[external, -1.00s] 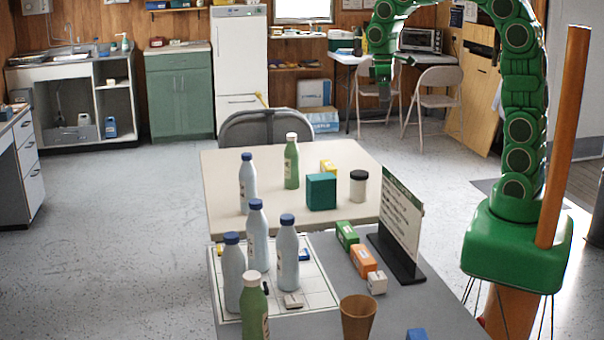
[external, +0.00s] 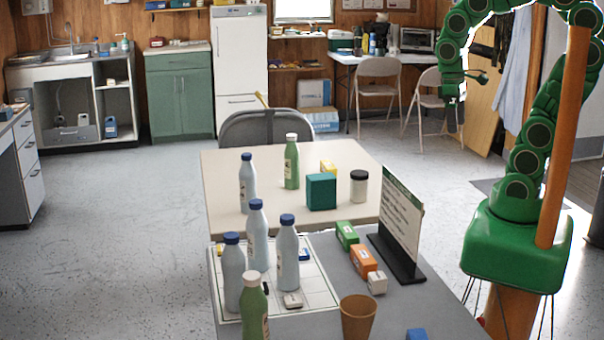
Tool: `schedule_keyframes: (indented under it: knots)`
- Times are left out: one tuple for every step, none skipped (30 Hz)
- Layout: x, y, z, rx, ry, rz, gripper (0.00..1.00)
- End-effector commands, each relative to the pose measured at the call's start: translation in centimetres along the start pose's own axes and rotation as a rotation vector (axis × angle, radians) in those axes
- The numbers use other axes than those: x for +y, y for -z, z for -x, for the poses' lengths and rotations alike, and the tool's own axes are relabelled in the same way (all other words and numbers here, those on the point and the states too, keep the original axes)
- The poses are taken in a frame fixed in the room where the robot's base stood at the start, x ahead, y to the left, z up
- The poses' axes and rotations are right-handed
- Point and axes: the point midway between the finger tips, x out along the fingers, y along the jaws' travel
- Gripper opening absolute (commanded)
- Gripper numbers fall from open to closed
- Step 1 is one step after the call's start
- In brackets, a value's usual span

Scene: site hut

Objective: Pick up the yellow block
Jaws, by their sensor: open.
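The yellow block (external: 328,166) lies on the far, cream table, behind and just right of the teal box (external: 321,191). The teal box hides part of it. My gripper (external: 452,100) hangs down at the end of the green arm, in the upper right of the external view. It is open and empty, well apart from the yellow block and to the right of it in the picture. Its fingertips are small and hard to make out.
A green bottle (external: 291,162), a pale bottle (external: 247,184) and a dark-lidded jar (external: 359,189) stand around the teal box. The near grey table holds several bottles, a standing sign (external: 402,215), small boxes and a brown cup (external: 357,318). An orange post (external: 567,130) stands by my arm.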

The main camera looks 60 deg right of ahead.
Motion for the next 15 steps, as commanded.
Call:
schedule_keyframes:
  knots:
    - [-0.2,-1.1,-0.3,0.002,-0.001,-0.01,1.0]
    - [-0.3,-1.6,-0.6,0.001,-0.001,-0.017,1.0]
    - [-0.4,-2.2,-0.9,-0.002,-0.001,-0.024,1.0]
    - [-0.4,-2.6,-1.2,-0.005,-0.001,-0.03,1.0]
    - [-0.5,-3.0,-1.4,-0.007,-0.002,-0.035,1.0]
    - [-0.5,-3.4,-1.6,-0.009,-0.002,-0.04,1.0]
    - [-0.6,-3.6,-1.7,-0.009,-0.002,-0.043,1.0]
    - [-0.6,-3.8,-1.8,-0.009,-0.002,-0.046,1.0]
    - [-0.6,-4.0,-1.9,-0.009,-0.002,-0.048,1.0]
    - [-0.7,-4.1,-1.9,-0.009,-0.002,-0.05,1.0]
    - [-0.7,-4.2,-1.9,-0.009,-0.002,-0.051,1.0]
    - [-0.7,-4.2,-1.9,-0.009,-0.002,-0.052,1.0]
    - [-0.7,-4.2,-1.9,-0.009,-0.002,-0.052,1.0]
    - [-0.7,-4.2,-1.9,-0.009,-0.002,-0.052,0.97]
    - [-0.7,-4.2,-1.9,-0.009,-0.002,-0.052,0.91]
